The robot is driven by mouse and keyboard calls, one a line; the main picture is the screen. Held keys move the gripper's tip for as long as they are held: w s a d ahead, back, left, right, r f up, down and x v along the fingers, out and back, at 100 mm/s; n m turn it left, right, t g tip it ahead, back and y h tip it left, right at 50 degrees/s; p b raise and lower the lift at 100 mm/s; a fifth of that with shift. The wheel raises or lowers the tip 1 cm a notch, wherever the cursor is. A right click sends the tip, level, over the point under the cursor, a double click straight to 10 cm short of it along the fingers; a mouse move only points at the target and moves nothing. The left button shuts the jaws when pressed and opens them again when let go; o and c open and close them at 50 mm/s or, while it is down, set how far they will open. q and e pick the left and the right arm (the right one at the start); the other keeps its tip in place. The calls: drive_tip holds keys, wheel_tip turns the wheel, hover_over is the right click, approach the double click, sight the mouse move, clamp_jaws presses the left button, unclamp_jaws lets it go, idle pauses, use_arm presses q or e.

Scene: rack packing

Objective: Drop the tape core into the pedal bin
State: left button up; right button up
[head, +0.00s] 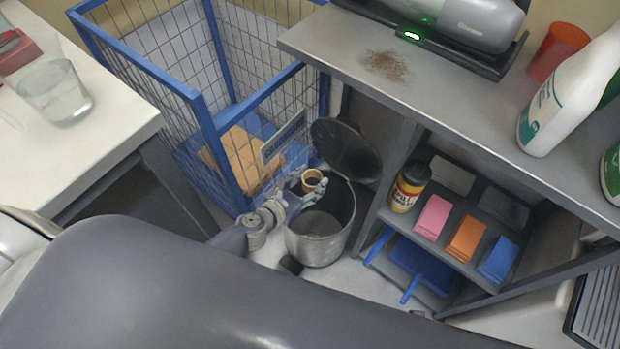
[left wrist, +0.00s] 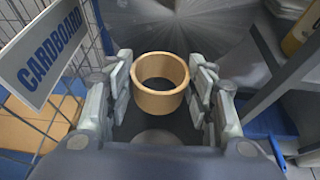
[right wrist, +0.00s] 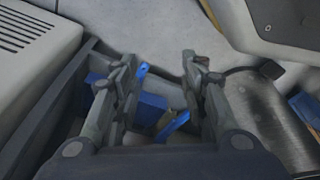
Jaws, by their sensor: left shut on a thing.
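The tape core (head: 313,187), a short tan cardboard ring, is held by my left gripper (head: 306,185) over the open pedal bin (head: 318,245). In the left wrist view the core (left wrist: 159,103) sits between the two fingers of my left gripper (left wrist: 161,78). The bin is a grey metal cylinder with a dark inside, and its black lid (head: 345,148) is tilted up at the back. The core appears above the rim, near the bin's far left side. My right gripper (right wrist: 158,65) is open and empty in the right wrist view; it does not show in the head view.
A blue wire cage (head: 208,125) with a CARDBOARD sign (head: 284,138) stands close left of the bin. A grey shelf bench (head: 455,125) stands right, holding a black-and-yellow container (head: 408,188) and coloured packs (head: 466,240). A blue dustpan (head: 420,262) is underneath.

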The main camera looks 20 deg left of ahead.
sight(309, 191)
use_arm(q)
wheel_tip(309, 191, down, 3)
drive_tip(key=b, duration=0.3)
wheel_tip(309, 191, down, 2)
drive_tip(key=shift+f+b, duration=0.15)
drive_tip(key=shift+b, duration=1.1)
drive_tip(key=shift+f, duration=0.1)
use_arm(e)
wheel_tip(309, 191, up, 20)
drive_tip(key=w+t, duration=0.1)
drive_tip(key=w, duration=0.1)
drive_tip(key=shift+w, duration=0.35)
use_arm(q)
drive_tip(key=o, duration=1)
drive_tip(key=shift+c, duration=0.2)
drive_tip(key=v, duration=1.2)
